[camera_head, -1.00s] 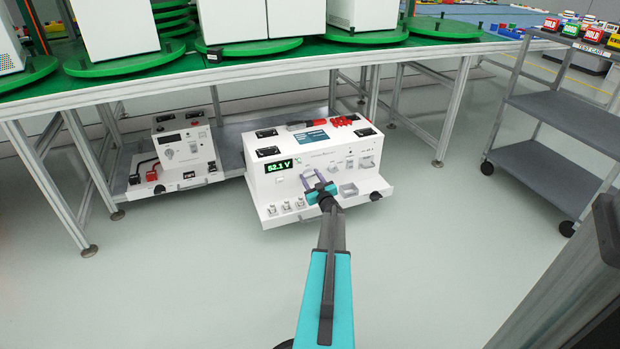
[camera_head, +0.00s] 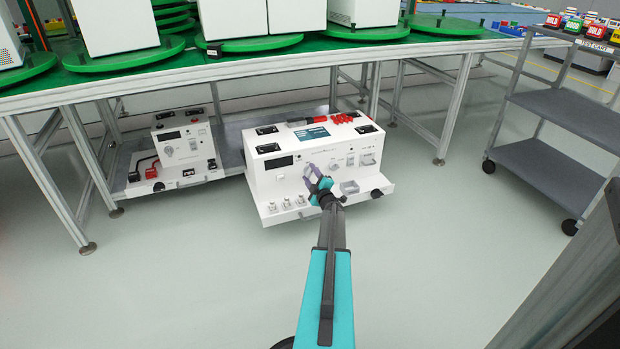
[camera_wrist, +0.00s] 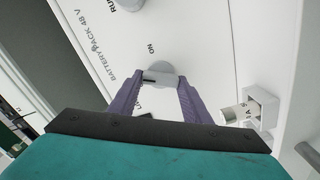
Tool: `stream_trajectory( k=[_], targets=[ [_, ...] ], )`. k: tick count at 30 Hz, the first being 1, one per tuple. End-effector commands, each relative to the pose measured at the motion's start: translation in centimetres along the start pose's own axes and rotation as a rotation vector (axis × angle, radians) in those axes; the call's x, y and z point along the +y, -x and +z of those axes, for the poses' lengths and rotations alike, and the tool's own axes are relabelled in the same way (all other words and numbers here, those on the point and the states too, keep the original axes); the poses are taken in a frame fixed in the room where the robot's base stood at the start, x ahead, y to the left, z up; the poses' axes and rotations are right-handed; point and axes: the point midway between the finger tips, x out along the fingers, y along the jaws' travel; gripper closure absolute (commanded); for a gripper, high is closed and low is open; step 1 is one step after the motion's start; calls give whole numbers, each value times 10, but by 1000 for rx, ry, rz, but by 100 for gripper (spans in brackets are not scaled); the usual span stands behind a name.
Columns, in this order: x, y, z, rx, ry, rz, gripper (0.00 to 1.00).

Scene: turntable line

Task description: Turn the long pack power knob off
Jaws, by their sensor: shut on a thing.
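The long white pack (camera_head: 285,184) stands on the low shelf under the green table, its front panel facing me. Its display (camera_head: 279,162) is dark. In the wrist view a grey round power knob (camera_wrist: 164,69) sits on the white panel, with "ON" printed beside it and "BATTERY PACK 48 V" further left. My gripper (camera_wrist: 158,86) has its purple fingers on either side of the knob and is shut on it. In the head view my gripper (camera_head: 317,178) covers the knob at the panel's middle. Another label near the fingers is partly hidden.
A smaller white unit (camera_head: 185,147) with red and black connectors stands to the left. Table legs (camera_head: 464,105) rise behind, and a grey cart (camera_head: 560,150) stands at the right. In the wrist view a metal connector (camera_wrist: 245,112) protrudes right of my fingers. The floor in front is clear.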

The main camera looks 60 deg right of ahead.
Motion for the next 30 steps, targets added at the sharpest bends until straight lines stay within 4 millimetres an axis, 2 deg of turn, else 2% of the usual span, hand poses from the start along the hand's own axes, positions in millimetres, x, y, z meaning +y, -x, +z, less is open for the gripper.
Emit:
stream_trajectory(
  k=[6, 15, 30],
  targets=[
    [-4, -2, -3, 8, 203, 0, 79],
    [-4, -3, -3, 7, 412, 1, 79],
    [-3, -3, -4, 8, 504, 1, 79]
  ],
)
